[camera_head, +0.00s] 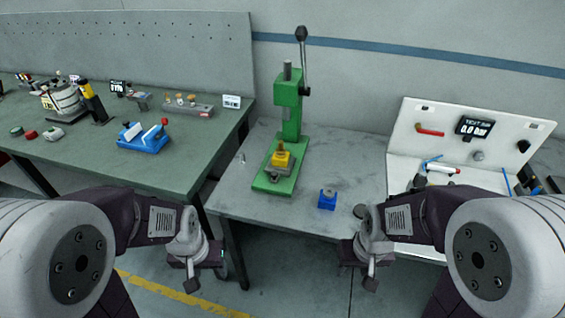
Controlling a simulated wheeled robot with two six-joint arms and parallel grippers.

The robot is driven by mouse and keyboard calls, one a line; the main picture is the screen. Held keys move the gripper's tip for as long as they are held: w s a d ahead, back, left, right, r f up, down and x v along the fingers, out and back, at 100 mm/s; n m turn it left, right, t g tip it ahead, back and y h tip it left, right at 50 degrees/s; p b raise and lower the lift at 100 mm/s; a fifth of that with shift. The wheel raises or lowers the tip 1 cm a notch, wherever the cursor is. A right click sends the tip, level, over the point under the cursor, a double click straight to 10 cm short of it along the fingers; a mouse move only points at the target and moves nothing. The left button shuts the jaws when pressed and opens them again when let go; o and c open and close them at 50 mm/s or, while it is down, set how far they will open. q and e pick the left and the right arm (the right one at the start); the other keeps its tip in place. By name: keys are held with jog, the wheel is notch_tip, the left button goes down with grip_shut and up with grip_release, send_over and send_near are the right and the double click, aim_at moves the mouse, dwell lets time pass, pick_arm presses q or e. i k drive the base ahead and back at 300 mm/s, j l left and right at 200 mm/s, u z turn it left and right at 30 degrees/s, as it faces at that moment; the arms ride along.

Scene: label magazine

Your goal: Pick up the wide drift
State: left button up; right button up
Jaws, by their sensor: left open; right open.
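I cannot tell for sure which item is the wide drift. A small slim metal pin (242,157) stands upright on the grey table, left of the green press. A blue block (327,202) with a grey round part on top sits right of the press. A small dark round piece (360,211) lies near the table's front edge, close to my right arm. My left gripper (195,270) is open in front of the tables, below their top edges. My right gripper (358,272) is open in front of the grey table. Both are apart from all objects.
The green arbor press (290,120), with its lever up, holds a yellow block (282,160) on its base. A green bench (90,160) at left carries a blue vise (143,138) and several parts. A white test panel (465,135) stands at right. The grey table (240,205) has free room at front left.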

aim_at(281, 150)
jog(key=i+j+z, duration=0.5)
jog(key=i+j, duration=0.15)
jog(key=j, duration=0.25)
